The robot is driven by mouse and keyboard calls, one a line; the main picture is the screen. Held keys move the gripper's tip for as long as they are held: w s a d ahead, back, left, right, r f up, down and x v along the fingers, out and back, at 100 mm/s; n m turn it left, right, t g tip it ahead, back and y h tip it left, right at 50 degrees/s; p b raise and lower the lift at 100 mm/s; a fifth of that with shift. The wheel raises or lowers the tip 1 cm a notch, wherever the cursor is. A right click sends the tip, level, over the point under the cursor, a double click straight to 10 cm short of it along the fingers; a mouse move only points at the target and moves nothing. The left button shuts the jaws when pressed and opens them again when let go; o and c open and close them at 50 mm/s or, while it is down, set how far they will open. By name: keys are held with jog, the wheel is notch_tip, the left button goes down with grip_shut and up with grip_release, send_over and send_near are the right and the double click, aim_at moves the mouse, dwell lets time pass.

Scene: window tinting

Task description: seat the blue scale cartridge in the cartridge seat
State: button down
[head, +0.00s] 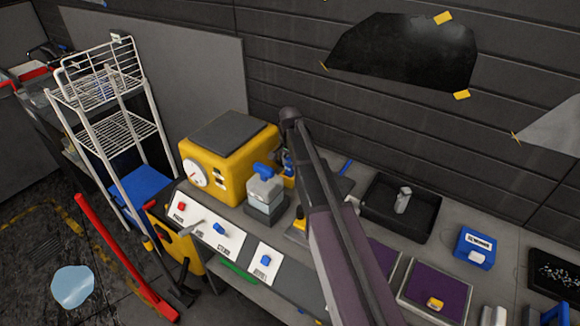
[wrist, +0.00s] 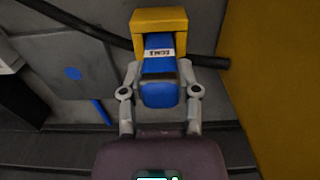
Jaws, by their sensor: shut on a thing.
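The blue scale cartridge (wrist: 158,92) with a white label is between the two grey fingers of my gripper (wrist: 160,75) in the wrist view. My gripper is shut on it. Its far end reaches into the opening of a yellow housing, which looks like the cartridge seat (wrist: 158,18). The housing frames it on the top and both sides. How deep it sits cannot be told. In the head view a bit of blue cartridge (head: 288,162) shows beside my arm, at the right side of the yellow machine; my arm hides most of the gripper and seat.
The yellow machine (head: 225,165) with a dial stands close left of my gripper. A clear bottle with a blue cap (head: 265,187) stands in front of it. A black tray (head: 430,212) lies right of my arm. A dark hose (wrist: 85,25) runs behind the seat.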

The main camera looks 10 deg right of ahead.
jog(key=shift+f, duration=0.15)
jog(key=shift+c, duration=1.7)
grip_release()
jog(key=shift+r, duration=0.2)
notch_tip(320, 180, up, 12)
jog(key=p, duration=1.2)
jog(key=s+n, duration=0.9)
jog(key=s, duration=1.6)
jog(key=shift+d, duration=0.2)
